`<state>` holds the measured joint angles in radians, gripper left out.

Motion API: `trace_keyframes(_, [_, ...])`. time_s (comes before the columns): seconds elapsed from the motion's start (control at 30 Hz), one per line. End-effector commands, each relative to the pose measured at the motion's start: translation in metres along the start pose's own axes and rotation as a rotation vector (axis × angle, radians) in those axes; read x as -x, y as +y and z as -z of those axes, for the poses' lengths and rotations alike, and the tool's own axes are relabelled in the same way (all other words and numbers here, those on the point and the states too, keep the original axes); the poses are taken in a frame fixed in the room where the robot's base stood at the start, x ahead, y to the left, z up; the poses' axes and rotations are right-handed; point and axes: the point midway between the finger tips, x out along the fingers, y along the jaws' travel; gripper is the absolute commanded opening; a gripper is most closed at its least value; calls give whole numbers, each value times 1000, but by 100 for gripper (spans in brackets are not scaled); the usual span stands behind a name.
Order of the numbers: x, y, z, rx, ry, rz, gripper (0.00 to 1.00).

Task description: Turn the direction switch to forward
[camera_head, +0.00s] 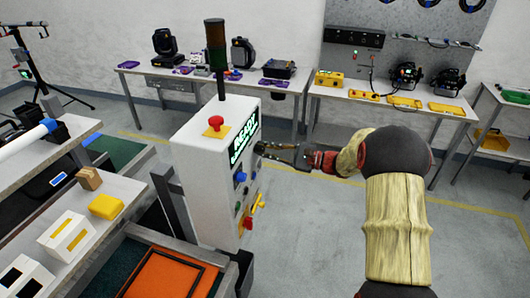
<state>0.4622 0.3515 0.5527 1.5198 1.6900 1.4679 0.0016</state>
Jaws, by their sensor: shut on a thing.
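The white control box (205,165) stands in the middle, with its control panel turned to the right. My gripper (262,149) comes in from the right at the panel's upper far edge, beside the lit green display (243,141). Its fingers are shut on a small dark knob there, mostly hidden by the fingertips. I cannot read its label or see which way it points, so I cannot tell if it is the direction switch. A blue knob (241,177), several small buttons and a yellow handle (258,202) are lower on the panel.
A red mushroom button (216,121) and a dark signal tower (216,55) are on top of the box. An orange tray (163,277) lies at the front, and a bench (125,187) with yellow and white blocks is at left. Open floor lies to the right.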

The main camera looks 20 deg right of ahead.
Motion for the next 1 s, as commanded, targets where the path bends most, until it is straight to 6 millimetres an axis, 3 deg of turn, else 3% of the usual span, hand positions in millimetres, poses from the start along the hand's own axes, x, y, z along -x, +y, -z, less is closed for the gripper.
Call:
trace_keyframes(0.37, [0, 1, 0, 4, 1, -1, 0])
trace_keyframes(0.4, [0, 1, 0, 4, 1, -1, 15])
trace_keyframes(0.7, [0, 0, 0, 4, 0, -1, 32])
trace_keyframes(1.0, [1, 0, 0, 3, 0, 0, 32])
